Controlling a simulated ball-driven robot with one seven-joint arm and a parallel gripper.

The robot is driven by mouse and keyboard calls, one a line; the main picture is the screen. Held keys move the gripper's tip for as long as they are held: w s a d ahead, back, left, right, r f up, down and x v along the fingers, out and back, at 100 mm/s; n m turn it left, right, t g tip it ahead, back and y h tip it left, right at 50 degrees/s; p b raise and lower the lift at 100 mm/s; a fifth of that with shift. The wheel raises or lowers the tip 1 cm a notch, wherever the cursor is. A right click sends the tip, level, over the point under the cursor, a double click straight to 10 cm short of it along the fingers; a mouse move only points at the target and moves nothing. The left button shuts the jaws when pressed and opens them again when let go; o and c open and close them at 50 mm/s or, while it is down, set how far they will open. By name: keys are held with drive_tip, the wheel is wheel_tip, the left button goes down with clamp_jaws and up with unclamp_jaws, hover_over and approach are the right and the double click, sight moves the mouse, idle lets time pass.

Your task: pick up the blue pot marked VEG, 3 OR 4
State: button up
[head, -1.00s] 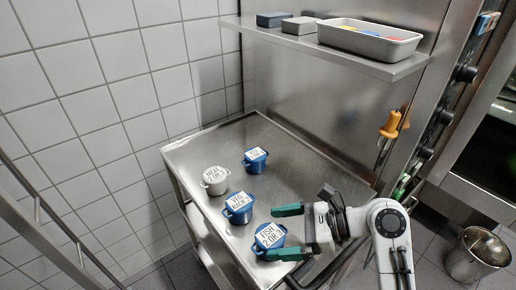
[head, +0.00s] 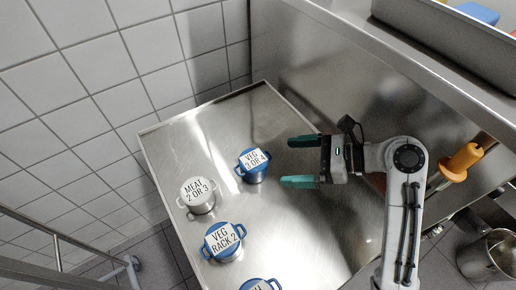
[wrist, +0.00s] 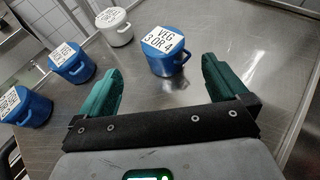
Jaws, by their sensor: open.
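The blue pot marked VEG, 3 OR 4 (head: 253,167) stands upright at the back of the steel trolley top (head: 300,225), its white label facing up. In the wrist view the same pot (wrist: 166,58) sits just beyond the gap between the fingers. My gripper (head: 294,161) is open and empty, its green fingers pointing left toward this pot, a short way to its right. The fingers and pot look apart in both views.
A white pot marked MEAT, 2 OR 3 (head: 197,197) and a blue pot marked VEG, RACK 2 (head: 223,243) stand nearby on the left. Another blue pot (head: 262,284) is cut off at the bottom. A steel shelf (head: 420,60) overhangs at upper right, and an orange-handled tool (head: 461,162) is at right.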

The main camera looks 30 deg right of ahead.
sight(256, 159)
drive_tip(key=shift+w+d, duration=0.35)
drive_tip(key=shift+w, duration=0.1)
drive_tip(key=shift+w+a+f, duration=0.1)
drive_tip(key=shift+a, duration=0.2)
drive_tip(key=x, duration=0.5)
drive_tip(key=shift+r+x, duration=0.2)
drive_tip(key=shift+x, duration=2.35)
drive_tip(key=shift+a, duration=0.2)
drive_tip(key=shift+c, duration=0.4)
drive_tip(key=shift+r, duration=0.1)
drive_tip(key=c, duration=1.1)
